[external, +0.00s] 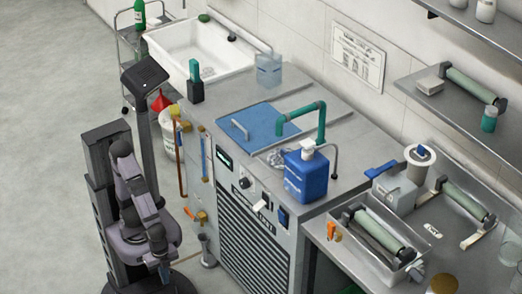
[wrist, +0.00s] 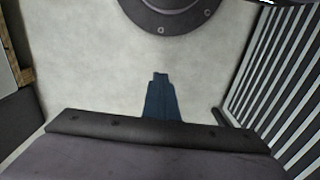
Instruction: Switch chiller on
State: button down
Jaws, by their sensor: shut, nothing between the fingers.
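The chiller (external: 262,235) is a grey cabinet with a dark louvred front, standing right of my arm in the external view. Its upper front panel carries a small lit display (external: 224,160), a round knob (external: 245,184), a white lever-like part (external: 262,202) and a dark blue switch (external: 283,217). The switch's position is too small to read. The louvres (wrist: 285,85) also show at the right of the wrist view. My gripper (wrist: 160,76) is shut and empty, pointing over bare floor. In the external view it hangs low, left of the chiller, apart from the panel.
A blue bottle (external: 306,173), a blue lid (external: 252,123) and a green pipe (external: 304,113) are on the chiller's top. A steel bench with trays (external: 385,245) adjoins at right. Floor at left is clear.

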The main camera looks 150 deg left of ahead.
jog(key=w+a+r+n+g+p, duration=0.1)
jog(key=a+r+p, duration=0.3)
jog(key=r+p, duration=0.95)
jog(key=a+r+n+g+p, duration=0.1)
jog(key=a+r+n+p, duration=0.15)
jog(key=r+p, duration=1.15)
jog(key=w+a+r+m+t+y+p, duration=0.1)
jog(key=w+a+r+y+p, duration=0.1)
jog(key=w+a+r+p, duration=0.4)
jog(key=w+a+r+m+t+y+p, duration=0.1)
jog(key=w+a+r+p, duration=0.5)
jog(key=w+a, duration=0.7)
jog(key=shift+w+a+r+m+y, duration=0.3)
jog(key=shift+a+r+m+y, duration=0.4)
jog(key=shift+a+y, duration=0.25)
jog(key=shift+f, duration=0.15)
